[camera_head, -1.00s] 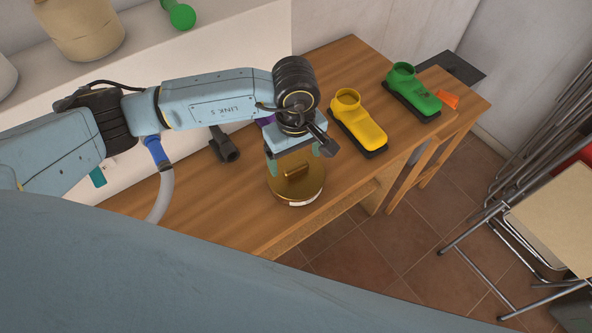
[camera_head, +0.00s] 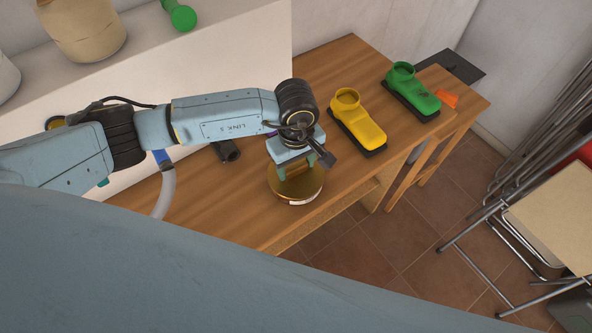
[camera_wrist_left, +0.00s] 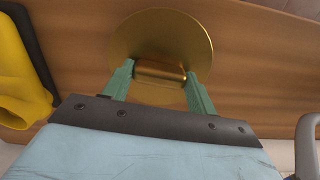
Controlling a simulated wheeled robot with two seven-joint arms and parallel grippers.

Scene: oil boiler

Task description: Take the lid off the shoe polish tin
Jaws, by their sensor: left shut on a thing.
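The shoe polish tin (camera_head: 297,203) stands on the wooden bench, with its round gold lid (camera_head: 312,186) on top; any gap between lid and tin cannot be made out. My left gripper (camera_head: 294,170) reaches down over the lid from above. In the left wrist view its two green fingers are at the two ends of the bar-shaped handle (camera_wrist_left: 160,72) in the middle of the lid (camera_wrist_left: 160,38). The left gripper (camera_wrist_left: 160,80) is shut on this handle. In the head view the wrist hides the handle. My right gripper is not in view.
A dark cylindrical thing (camera_head: 228,151) lies left of the gripper. Folding chairs (camera_head: 530,200) stand at the far right.

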